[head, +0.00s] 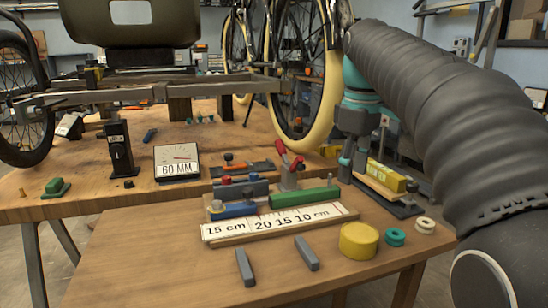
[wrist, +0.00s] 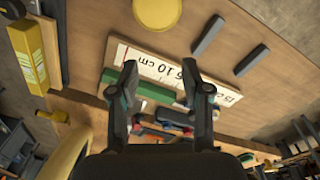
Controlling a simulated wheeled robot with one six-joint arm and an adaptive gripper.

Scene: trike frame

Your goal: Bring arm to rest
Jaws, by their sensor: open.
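My arm, in a dark ribbed sleeve with teal joints, reaches in from the right in the head view. My gripper (wrist: 159,76) is open in the wrist view, its two dark fingers spread apart with nothing held between them. In the head view it points down at the right, behind the ruler board (head: 225,231). The board shows past the fingertips in the wrist view. A green bar (head: 305,197) lies along the board's back edge; in the wrist view part of it (wrist: 150,91) shows between the fingers.
A yellow block (head: 386,175) on a dark stand is beside my gripper. A yellow disc (head: 359,240), two rings (head: 396,237) and two grey bars (head: 245,267) lie in front. A red-handled clamp (head: 289,165) stands behind the board. The trike frame (head: 140,92) and wheel are behind.

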